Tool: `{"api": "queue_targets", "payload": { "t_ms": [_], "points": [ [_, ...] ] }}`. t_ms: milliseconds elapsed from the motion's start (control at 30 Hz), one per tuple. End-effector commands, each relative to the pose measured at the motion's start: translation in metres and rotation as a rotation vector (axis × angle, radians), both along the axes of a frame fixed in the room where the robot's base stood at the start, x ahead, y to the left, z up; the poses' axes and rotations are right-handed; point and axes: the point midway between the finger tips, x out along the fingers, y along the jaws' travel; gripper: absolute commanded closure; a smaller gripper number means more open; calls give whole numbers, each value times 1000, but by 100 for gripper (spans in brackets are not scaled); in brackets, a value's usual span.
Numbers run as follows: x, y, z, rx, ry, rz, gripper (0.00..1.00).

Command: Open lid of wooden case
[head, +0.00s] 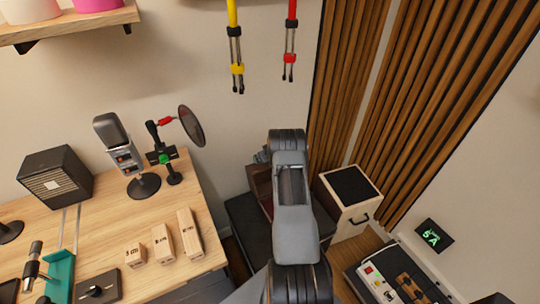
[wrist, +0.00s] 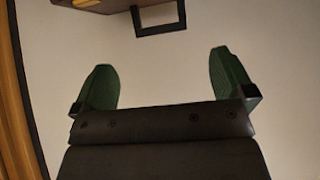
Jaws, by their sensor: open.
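A pale wooden case (head: 349,212) with a black top panel and a small dark handle on its side stands right of my arm in the head view. Its lid looks shut. A dark red box (head: 262,187) is partly hidden behind my arm, so I cannot tell its state. My gripper (wrist: 160,62) has two green fingers, wide apart, with nothing between them. In the head view my arm hides most of it. A black rectangular frame (wrist: 160,18) under a brownish edge is at the top of the wrist view, beyond the fingertips; I cannot tell what it belongs to.
A wooden table (head: 100,215) at left holds a microphone (head: 122,150), a black speaker (head: 56,175) and wooden blocks (head: 163,243). Wooden slats (head: 345,80) line the corner behind the case. A case with equipment (head: 390,285) is at lower right.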

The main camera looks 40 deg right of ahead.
Motion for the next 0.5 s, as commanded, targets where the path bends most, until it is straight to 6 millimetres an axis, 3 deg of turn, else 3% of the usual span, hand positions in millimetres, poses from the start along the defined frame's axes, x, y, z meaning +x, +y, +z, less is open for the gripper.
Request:
{"api": "queue_targets", "payload": {
  "t_ms": [200, 500],
  "points": [
    [-26, 5, 30, -2, -2, -1, 0],
    [-48, 10, 55, 0, -2, 0, 0]
  ]
}}
